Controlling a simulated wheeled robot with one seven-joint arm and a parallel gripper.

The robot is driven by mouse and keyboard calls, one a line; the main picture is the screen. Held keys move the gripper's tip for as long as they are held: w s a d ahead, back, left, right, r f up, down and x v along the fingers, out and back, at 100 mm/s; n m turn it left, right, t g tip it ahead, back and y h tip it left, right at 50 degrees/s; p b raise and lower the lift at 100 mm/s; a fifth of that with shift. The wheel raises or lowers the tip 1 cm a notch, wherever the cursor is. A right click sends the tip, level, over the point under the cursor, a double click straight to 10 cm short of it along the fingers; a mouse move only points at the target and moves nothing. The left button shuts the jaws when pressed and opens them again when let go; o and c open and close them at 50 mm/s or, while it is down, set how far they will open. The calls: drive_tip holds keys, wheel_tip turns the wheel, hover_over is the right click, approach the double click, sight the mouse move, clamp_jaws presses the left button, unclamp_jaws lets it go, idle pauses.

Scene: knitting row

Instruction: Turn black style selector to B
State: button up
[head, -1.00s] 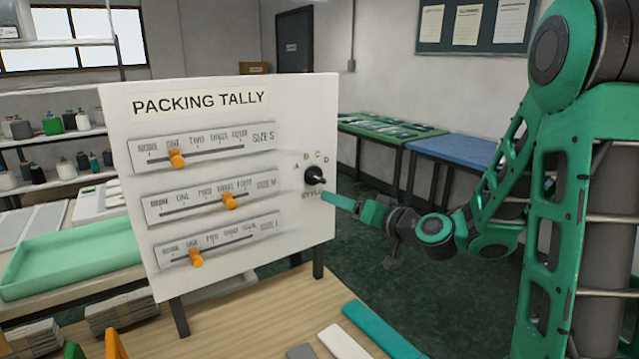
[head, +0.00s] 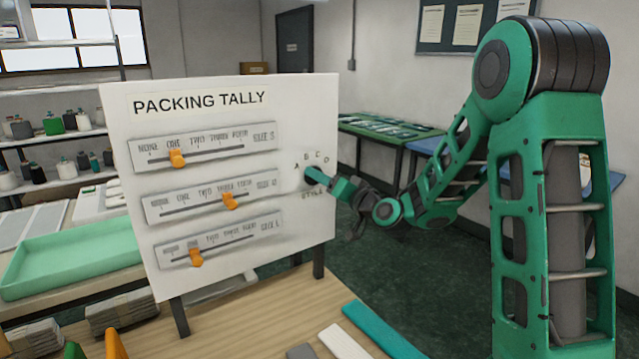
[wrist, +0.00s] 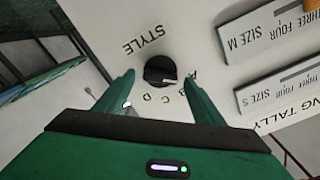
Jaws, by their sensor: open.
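The black style selector (wrist: 158,68) is a round knob on the white panel, with the word STYLE on one side and the letters A, B, C and D in an arc on the other. A small pale mark shows on the knob's lettered side; I cannot tell exactly which letter it points to. In the head view the selector (head: 308,170) is mostly hidden by my gripper (head: 318,175). In the wrist view my gripper (wrist: 158,80) is open, one green finger on each side of the knob. I cannot tell whether they touch it.
The PACKING TALLY panel (head: 200,103) stands on a wooden table (head: 250,325). Three sliders with orange handles, the top one (head: 177,158) among them, lie left of the selector. A green tray (head: 70,258) is at the left. A teal bar (head: 380,330) lies in front.

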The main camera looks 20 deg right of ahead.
drive_tip(key=shift+w+a, duration=0.1)
drive_tip(key=shift+w, duration=0.15)
drive_tip(key=c, duration=1.1)
drive_tip(key=shift+o, duration=0.2)
drive_tip(key=shift+a, duration=0.45)
drive_tip(key=shift+d, duration=0.25)
drive_tip(key=shift+d+f+m, duration=0.1)
drive_tip(key=shift+d+m, duration=0.15)
drive_tip(key=shift+m, duration=1.5)
drive_tip(key=shift+d+f+m, duration=0.1)
drive_tip(key=shift+d+m, duration=0.1)
drive_tip(key=shift+m, duration=1.55)
drive_tip(key=shift+d, duration=0.1)
